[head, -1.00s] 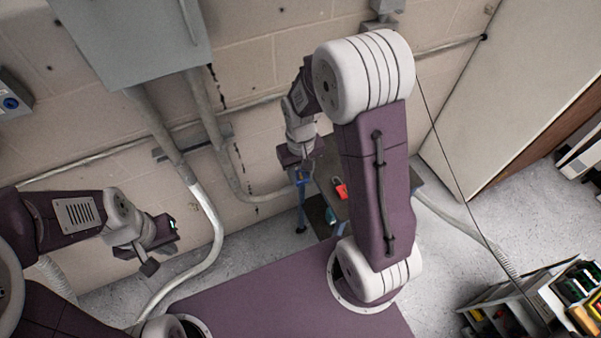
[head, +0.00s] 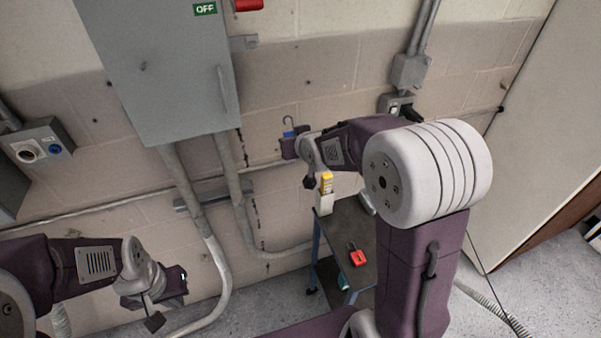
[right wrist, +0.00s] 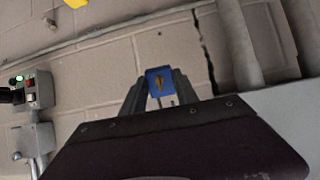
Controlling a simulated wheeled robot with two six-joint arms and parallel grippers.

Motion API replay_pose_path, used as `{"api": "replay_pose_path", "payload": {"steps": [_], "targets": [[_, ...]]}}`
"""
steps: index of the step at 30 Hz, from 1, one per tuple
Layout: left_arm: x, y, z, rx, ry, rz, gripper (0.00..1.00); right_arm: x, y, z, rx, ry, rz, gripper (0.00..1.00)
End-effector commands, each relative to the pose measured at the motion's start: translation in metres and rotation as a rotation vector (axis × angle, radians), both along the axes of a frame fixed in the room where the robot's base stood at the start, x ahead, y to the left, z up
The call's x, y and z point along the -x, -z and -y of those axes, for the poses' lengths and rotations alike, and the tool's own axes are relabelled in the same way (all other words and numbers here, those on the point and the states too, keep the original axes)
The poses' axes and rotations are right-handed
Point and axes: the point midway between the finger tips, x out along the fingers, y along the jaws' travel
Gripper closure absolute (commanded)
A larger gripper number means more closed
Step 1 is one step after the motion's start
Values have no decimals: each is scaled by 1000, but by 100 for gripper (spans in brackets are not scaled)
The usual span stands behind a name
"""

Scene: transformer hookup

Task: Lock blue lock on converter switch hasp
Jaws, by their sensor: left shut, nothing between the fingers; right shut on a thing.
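The blue lock (head: 289,133) is upright, with its thin shackle pointing up, in front of the block wall. My right gripper (head: 291,142) is shut on it. In the right wrist view the lock's blue body (right wrist: 160,82) sits between the two grey fingers, its underside with a brass keyhole facing the camera. A large grey switch cabinet (head: 160,75) with a green OFF label and a red handle (head: 248,4) is left of the lock. I cannot pick out the converter switch hasp. My left gripper (head: 168,296) is shut and empty at lower left, away from the cabinet.
A small cart (head: 345,232) below my right arm carries a red padlock (head: 357,256) and a yellow-topped device (head: 326,185). Conduits (head: 190,200) run down below the cabinet. A control box (head: 42,145) is on the left wall. The right wrist view shows a green-and-red-button box (right wrist: 38,88).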

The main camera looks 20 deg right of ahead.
Motion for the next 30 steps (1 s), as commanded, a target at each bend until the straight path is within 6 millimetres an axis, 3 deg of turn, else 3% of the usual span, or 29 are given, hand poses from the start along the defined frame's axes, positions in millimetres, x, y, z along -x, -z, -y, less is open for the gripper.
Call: {"api": "replay_pose_path", "payload": {"steps": [4,9,12,17,30], "targets": [[0,-6,0,0,0,0,100,-18,-67,-2,-4,-5,231,100],[0,-10,0,0,0,0,100,-27,-147,-5,-8,-14,454,100],[0,-11,0,0,0,0,100,-26,-178,-6,-11,-17,523,100],[0,-12,0,0,0,0,100,-24,-200,-7,-12,-20,566,100],[0,-5,0,0,0,0,100,-24,-197,-6,-12,-20,567,100]]}}
